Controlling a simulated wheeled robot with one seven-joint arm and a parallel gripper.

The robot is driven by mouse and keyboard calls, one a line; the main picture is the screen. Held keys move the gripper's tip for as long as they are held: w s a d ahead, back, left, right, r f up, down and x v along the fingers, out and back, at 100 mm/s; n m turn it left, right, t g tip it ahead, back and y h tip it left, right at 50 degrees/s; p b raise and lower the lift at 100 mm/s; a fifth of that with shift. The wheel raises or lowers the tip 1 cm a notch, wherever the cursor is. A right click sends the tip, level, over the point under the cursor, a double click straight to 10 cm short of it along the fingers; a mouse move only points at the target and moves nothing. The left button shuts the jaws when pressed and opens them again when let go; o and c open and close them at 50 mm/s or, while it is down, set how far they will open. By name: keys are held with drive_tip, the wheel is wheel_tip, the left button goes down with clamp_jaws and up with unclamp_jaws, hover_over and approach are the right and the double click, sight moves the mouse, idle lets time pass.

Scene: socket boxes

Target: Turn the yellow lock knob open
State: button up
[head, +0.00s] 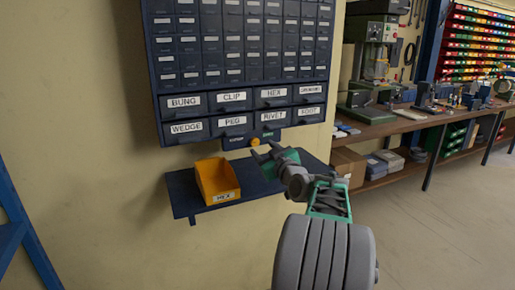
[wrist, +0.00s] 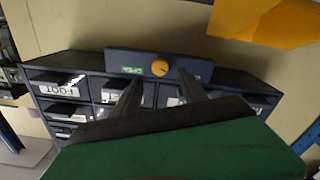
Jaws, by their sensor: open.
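The yellow lock knob (head: 255,142) sits on a small dark panel under the labelled drawer cabinet (head: 160,110). In the wrist view the knob (wrist: 160,68) is round, with a mark across its face, and a green lit label (wrist: 131,70) is beside it on the panel. My gripper (head: 262,153) is open and empty, just below and right of the knob in the head view. In the wrist view its two dark fingers (wrist: 158,95) point toward the panel, one on each side of the knob's line, apart from it as far as I can tell.
A dark blue shelf (head: 186,197) juts from the wall below the cabinet. An orange bin (head: 215,180) labelled HEX stands on it, close left of my gripper. A workbench (head: 400,122) with tools is at the right. The floor (head: 440,230) there is clear.

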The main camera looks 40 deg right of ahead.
sight(255, 142)
drive_tip(key=x, duration=0.5)
drive_tip(key=shift+w+p, duration=0.1)
drive_tip(key=shift+p, duration=0.25)
drive_tip(key=shift+c, duration=0.2)
clamp_jaws()
